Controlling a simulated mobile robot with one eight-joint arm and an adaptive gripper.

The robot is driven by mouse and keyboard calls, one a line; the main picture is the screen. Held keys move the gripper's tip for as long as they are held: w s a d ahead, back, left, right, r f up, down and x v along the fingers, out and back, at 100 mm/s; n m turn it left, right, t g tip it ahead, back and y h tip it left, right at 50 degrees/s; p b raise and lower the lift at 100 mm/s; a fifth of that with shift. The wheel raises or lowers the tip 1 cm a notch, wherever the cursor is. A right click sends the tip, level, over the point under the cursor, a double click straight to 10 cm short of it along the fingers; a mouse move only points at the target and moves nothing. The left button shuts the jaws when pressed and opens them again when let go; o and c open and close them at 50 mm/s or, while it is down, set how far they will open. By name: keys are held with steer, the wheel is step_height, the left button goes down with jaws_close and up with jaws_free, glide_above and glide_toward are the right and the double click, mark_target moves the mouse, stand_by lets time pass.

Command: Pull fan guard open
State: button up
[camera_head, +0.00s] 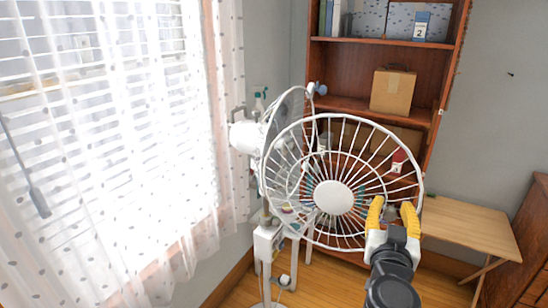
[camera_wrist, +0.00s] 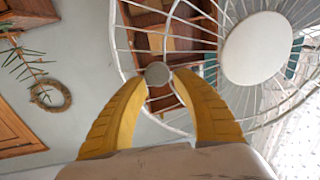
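The white wire fan guard (camera_head: 333,197) stands swung out from the fan in the head view, its left side near the fan. The white fan (camera_head: 247,138) stands behind it to the left, with its rear cage visible. The guard's white hub and spokes also show in the wrist view (camera_wrist: 257,48). My gripper (camera_head: 394,207) is at the guard's right, lower edge. In the wrist view its yellow fingertips (camera_wrist: 160,80) close on both sides of a small round grey knob (camera_wrist: 157,72), by the guard's rim. The knob's join to the rim is hard to see.
A curtained window (camera_head: 105,120) is at the left. A wooden bookshelf (camera_head: 352,102) with a cardboard box (camera_head: 392,91) stands behind the guard. A light wooden table (camera_head: 470,230) is right of my gripper, and a brown cabinet (camera_head: 527,250) stands beyond it.

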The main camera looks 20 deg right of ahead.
mark_target(400, 166)
step_height(400, 166, up, 8)
steer(key=shift+r, duration=0.25)
steer(key=shift+a, duration=0.1)
stand_by(0.6)
steer(key=w+a+n+t+y, duration=0.1)
steer(key=a, duration=0.1)
steer(key=w+a+n+t+y+b, duration=0.1)
steer(key=a+y, duration=0.1)
steer(key=a, duration=0.1)
steer(key=w+a+n+t+y, duration=0.1)
steer(key=w+a, duration=0.1)
steer(key=a, duration=0.1)
steer(key=shift+n+y, duration=0.3)
steer(key=shift+y, duration=0.1)
steer(key=a+f+n+g+y+b, duration=0.35)
steer(key=a+f+n+y, duration=0.4)
steer(key=a+f, duration=0.6)
steer(key=s+f+m+g+b, duration=0.1)
steer(key=s+f+m+g, duration=0.2)
steer(key=s+f+g, duration=0.3)
steer(key=s+f+h, duration=0.1)
steer(key=s+f, duration=0.2)
steer(key=f, duration=0.1)
steer(key=shift+s+d+f, duration=0.15)
steer(key=shift+d+f, duration=0.2)
steer(key=shift+f, duration=0.05)
